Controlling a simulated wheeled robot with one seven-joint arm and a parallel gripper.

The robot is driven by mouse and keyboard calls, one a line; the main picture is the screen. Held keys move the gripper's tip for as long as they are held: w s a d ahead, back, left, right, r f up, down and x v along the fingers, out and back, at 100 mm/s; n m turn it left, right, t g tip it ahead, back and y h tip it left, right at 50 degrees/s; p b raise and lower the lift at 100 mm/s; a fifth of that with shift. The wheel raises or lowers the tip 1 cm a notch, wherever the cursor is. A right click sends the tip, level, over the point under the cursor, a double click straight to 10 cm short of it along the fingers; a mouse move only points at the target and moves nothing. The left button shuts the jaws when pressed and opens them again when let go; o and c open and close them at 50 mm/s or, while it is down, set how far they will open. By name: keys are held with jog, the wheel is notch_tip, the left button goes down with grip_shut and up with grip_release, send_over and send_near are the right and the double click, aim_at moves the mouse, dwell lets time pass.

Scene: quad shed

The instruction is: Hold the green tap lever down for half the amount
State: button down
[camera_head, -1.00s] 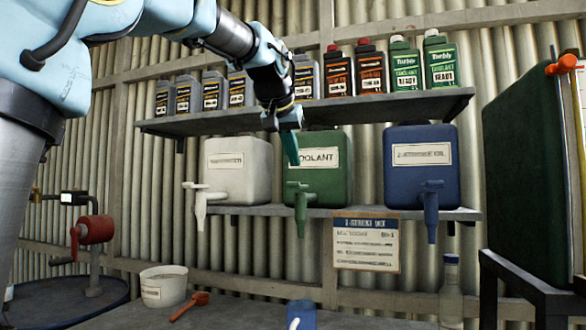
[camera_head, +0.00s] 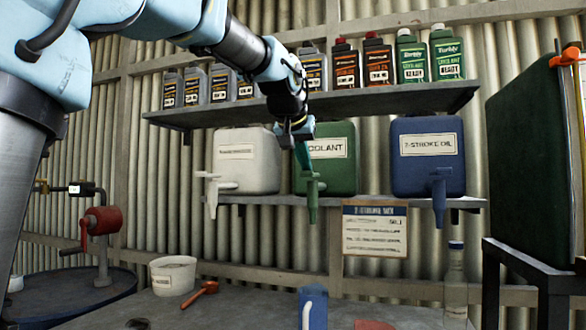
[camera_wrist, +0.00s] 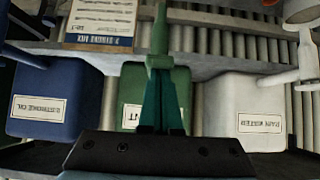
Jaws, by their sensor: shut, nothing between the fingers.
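The green coolant container (camera_head: 335,172) stands on the lower shelf between a white container and a blue one. Its green tap (camera_head: 312,196) hangs at its front left, with the lever on top. My gripper (camera_head: 303,158) is shut and empty, its teal fingers pointing down just above the tap lever. In the wrist view the fingertips (camera_wrist: 160,72) reach the green tap (camera_wrist: 159,50), and the green container (camera_wrist: 182,88) shows behind them. I cannot tell whether the fingertips touch the lever.
The white container (camera_head: 250,158) and the blue 2-stroke oil container (camera_head: 428,150) flank the green one closely. The upper shelf (camera_head: 330,103) with several bottles runs above.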

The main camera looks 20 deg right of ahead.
aim_at(310, 174)
jog(key=shift+f+b, duration=0.6)
jog(key=shift+f, duration=0.05)
jog(key=shift+s+f+t+h+b, duration=0.1)
jog(key=shift+f+t+h+b, duration=0.1)
jog(key=shift+t+h+b, duration=0.3)
jog(key=f+t+h+b, duration=0.1)
jog(key=b, duration=0.8)
jog(key=shift+s+a+t, duration=0.1)
jog(key=shift+t, duration=0.2)
dwell(5.7)
